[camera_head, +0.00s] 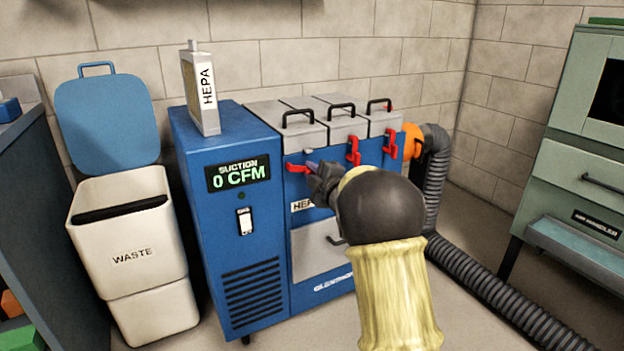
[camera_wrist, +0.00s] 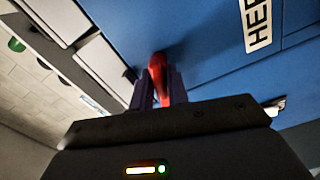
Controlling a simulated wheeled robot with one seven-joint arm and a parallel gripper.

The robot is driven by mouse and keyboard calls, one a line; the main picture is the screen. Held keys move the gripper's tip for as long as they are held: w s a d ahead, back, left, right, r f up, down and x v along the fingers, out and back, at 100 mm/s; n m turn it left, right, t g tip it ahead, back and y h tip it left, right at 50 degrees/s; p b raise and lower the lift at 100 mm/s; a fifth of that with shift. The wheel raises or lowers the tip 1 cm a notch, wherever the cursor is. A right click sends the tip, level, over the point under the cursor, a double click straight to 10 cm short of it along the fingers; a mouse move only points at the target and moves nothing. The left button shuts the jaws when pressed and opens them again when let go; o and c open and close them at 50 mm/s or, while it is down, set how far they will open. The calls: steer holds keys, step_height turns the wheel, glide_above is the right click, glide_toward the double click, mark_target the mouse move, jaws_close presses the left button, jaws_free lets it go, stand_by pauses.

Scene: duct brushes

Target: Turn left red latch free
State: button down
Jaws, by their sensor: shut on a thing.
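The left red latch (camera_head: 297,168) is on the front of the blue suction machine (camera_head: 237,252), below the left grey lid. It lies roughly sideways, while the middle red latch (camera_head: 353,151) and the right red latch (camera_head: 390,143) hang upright. My gripper (camera_head: 314,169) is at the left latch's right end. In the wrist view my gripper (camera_wrist: 158,92) has its two fingers shut on the red latch (camera_wrist: 158,70), one on each side. My arm hides part of the machine's front.
A HEPA filter (camera_head: 201,95) stands on the machine's top left. An open waste bin (camera_head: 130,250) is at the left. A grey hose (camera_head: 480,283) runs from the machine across the floor at the right. A green cabinet (camera_head: 580,150) stands at the far right.

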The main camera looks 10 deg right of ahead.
steer(key=shift+f+n+b, duration=0.15)
steer(key=shift+n+b, duration=0.35)
steer(key=shift+n, duration=0.35)
steer(key=shift+f+n+b, duration=0.15)
steer(key=shift+n+b, duration=0.35)
steer(key=shift+n, duration=0.35)
steer(key=c, duration=1.5)
jaws_free()
steer(key=shift+r, duration=0.1)
steer(key=p+v, duration=0.4)
steer(key=v, duration=1.3)
steer(key=shift+s+p, duration=0.2)
steer(key=shift+p, duration=0.2)
